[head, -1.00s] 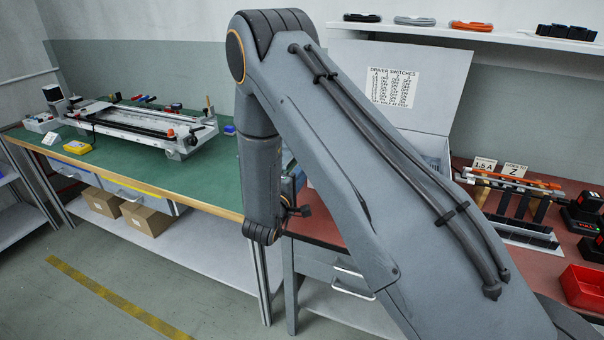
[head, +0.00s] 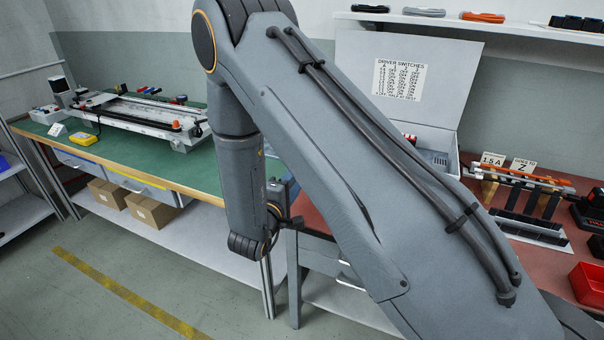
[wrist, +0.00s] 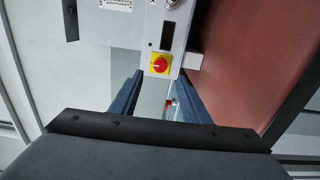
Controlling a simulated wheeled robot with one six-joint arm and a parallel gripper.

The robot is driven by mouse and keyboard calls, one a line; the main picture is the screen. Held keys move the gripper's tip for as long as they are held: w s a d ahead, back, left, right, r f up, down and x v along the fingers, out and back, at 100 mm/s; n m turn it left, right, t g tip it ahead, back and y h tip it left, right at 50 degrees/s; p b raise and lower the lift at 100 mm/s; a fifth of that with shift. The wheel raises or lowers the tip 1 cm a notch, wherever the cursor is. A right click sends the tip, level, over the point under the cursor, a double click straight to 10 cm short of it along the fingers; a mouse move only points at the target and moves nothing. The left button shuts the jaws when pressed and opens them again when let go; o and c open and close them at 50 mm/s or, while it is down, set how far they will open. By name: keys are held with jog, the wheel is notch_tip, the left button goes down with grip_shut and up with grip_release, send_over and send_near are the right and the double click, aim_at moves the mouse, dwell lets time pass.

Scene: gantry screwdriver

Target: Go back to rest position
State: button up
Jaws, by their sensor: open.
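My gripper (wrist: 162,98) shows in the wrist view with its two dark blue fingers apart and nothing held between them. Beyond the fingertips is a pale box face with a red knob on a yellow plate (wrist: 160,64), apart from the fingers as far as I can tell. In the head view my grey arm fills the middle and right, its elbow high and its forearm hanging down. The gripper itself is mostly hidden there behind the arm.
The green bench (head: 190,168) with the gantry (head: 140,112) stands at left. The red-brown bench at right holds an open white case (head: 400,80), a screwdriver rack (head: 530,190) and a red bin (head: 588,283). Cardboard boxes (head: 152,209) sit below. The floor at lower left is clear.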

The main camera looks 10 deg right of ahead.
jog(key=shift+s+a, duration=0.15)
jog(key=shift+s, duration=0.1)
